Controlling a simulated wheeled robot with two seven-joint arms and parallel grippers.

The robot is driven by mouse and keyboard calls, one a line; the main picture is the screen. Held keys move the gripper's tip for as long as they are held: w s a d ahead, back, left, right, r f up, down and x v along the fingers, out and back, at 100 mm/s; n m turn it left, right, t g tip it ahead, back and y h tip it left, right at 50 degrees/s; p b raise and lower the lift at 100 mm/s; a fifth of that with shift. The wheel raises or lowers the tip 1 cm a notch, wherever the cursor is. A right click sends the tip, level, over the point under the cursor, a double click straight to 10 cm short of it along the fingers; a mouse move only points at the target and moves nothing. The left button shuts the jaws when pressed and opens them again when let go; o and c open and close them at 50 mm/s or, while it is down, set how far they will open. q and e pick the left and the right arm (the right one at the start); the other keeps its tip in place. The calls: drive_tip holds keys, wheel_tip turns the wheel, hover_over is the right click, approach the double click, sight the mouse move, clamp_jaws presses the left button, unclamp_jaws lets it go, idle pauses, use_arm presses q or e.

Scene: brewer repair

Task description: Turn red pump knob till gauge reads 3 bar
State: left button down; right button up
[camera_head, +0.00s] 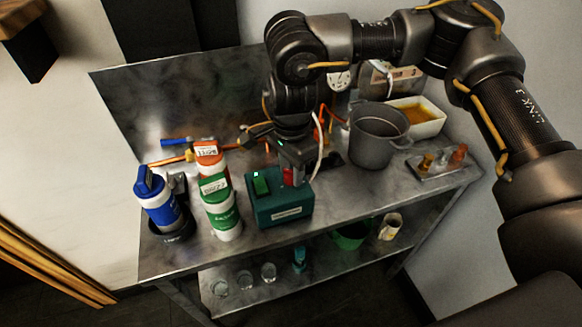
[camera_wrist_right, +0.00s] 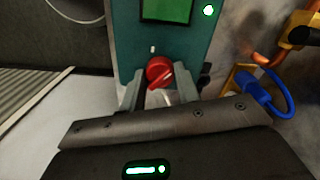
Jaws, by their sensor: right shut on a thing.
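The teal pump box (camera_head: 284,208) stands on the steel bench, with a lit green switch on its top. The red pump knob (camera_wrist_right: 159,71) shows between the fingertips of my right gripper (camera_wrist_right: 160,88) in the wrist view, with a lighter pointer mark on it. In the head view the right gripper (camera_head: 290,165) reaches down from above onto the box and is shut on the knob (camera_head: 288,176), which is mostly hidden. A round white gauge (camera_head: 340,79) shows behind my arm; its reading is too small to tell. My left gripper is not in view.
Left of the box stand a green-and-white bottle (camera_head: 221,214) and a blue bottle (camera_head: 158,203). A grey pot (camera_head: 377,136), a tray of amber liquid (camera_head: 421,117) and a small rack (camera_head: 436,168) stand at right. Hoses (camera_head: 317,130) run behind the gripper.

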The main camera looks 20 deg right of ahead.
drive_tip(key=shift+n, duration=0.8)
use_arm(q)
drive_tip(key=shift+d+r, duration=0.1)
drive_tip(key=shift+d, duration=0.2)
use_arm(e)
drive_tip(key=shift+n, duration=0.3)
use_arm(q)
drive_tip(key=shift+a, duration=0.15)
use_arm(e)
drive_tip(key=o, duration=1)
drive_tip(key=shift+c, duration=0.2)
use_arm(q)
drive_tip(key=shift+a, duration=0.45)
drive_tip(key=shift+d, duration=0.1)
